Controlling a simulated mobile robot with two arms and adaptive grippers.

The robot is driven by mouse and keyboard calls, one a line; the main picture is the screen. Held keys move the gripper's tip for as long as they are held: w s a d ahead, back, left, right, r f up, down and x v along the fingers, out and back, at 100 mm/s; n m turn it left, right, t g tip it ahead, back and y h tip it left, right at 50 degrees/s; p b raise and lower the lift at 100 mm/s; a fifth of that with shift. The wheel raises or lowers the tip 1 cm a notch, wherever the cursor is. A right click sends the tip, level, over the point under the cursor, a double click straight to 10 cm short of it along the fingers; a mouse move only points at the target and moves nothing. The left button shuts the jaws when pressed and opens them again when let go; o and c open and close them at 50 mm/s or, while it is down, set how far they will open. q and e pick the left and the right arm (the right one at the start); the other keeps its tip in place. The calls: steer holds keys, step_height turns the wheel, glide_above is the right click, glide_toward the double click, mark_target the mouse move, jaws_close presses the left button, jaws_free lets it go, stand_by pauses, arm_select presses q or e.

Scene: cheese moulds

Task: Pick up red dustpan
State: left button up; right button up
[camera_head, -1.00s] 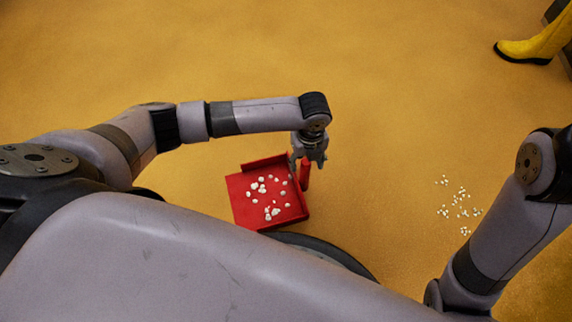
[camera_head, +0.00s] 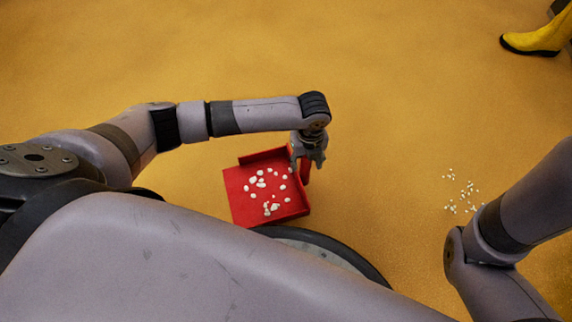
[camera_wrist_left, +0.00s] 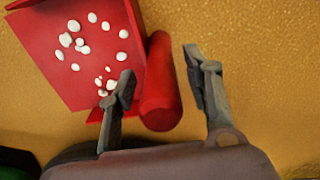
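The red dustpan (camera_head: 237,192) lies on the floor near my base, with several white crumbs (camera_head: 266,190) in it. My left gripper (camera_head: 307,163) is at the right side of the pan, over its handle (camera_head: 305,174). In the left wrist view the thick red handle (camera_wrist_left: 161,85) stands between the two fingers of my left gripper (camera_wrist_left: 158,62). The fingers are apart, with a clear gap between the handle and the right finger. The left finger is in front of the pan's edge (camera_wrist_left: 105,60). My right gripper is not in view.
White crumbs (camera_head: 461,192) lie scattered on the yellow-orange floor to the right, near my right arm. A yellow boot (camera_head: 538,38) stands at the top right. The floor above the dustpan is clear. A dark green thing (camera_wrist_left: 15,162) shows at the lower left of the left wrist view.

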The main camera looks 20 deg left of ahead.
arm_select(q)
jaws_close()
stand_by(0.3)
stand_by(0.3)
